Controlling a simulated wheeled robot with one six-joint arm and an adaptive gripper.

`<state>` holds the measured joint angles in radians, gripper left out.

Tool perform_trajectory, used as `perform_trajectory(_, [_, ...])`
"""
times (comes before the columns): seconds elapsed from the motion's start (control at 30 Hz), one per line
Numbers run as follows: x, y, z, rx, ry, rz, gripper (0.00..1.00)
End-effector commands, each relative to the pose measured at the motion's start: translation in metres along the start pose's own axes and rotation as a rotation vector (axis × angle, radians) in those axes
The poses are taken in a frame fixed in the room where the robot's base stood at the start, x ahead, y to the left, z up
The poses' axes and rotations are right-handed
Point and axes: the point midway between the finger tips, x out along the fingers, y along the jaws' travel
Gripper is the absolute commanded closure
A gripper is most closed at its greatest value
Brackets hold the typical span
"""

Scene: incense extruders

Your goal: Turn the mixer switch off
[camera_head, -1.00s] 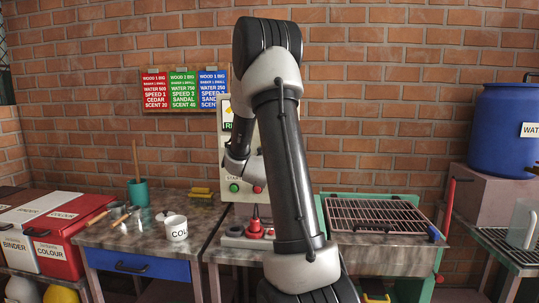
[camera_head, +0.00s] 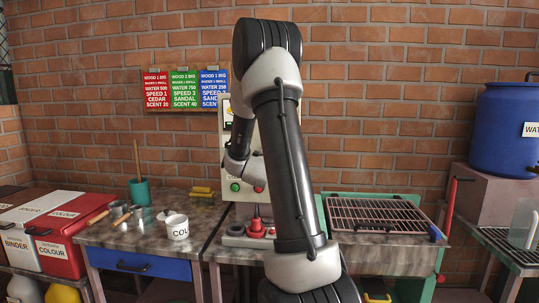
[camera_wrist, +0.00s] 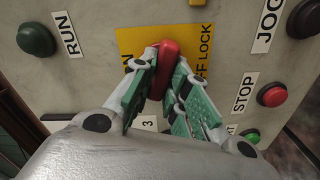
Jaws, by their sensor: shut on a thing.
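The mixer switch (camera_wrist: 162,68) is a red handle on a yellow plate (camera_wrist: 136,40) in the wrist view. The handle lies nearly in line with the fingers, slightly tilted in the picture. In the head view the pale control box (camera_head: 230,195) stands against the brick wall. There my arm hides the switch and the fingertips.
Close around the switch are a dark green RUN button (camera_wrist: 36,39), a red STOP button (camera_wrist: 272,94), a green button (camera_wrist: 250,135) and a JOG label (camera_wrist: 270,25). A red fitting (camera_head: 256,228) stands on the bench below the box. A wire rack (camera_head: 380,213) lies right.

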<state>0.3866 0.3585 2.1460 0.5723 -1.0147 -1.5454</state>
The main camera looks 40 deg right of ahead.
Motion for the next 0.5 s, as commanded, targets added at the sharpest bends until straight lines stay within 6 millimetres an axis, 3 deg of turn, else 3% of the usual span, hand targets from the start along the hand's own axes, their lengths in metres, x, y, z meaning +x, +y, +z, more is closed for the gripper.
perform_trajectory(0.5, [-0.0002, -0.0028, 0.0000, -0.319, 0.001, -0.002, 1.00])
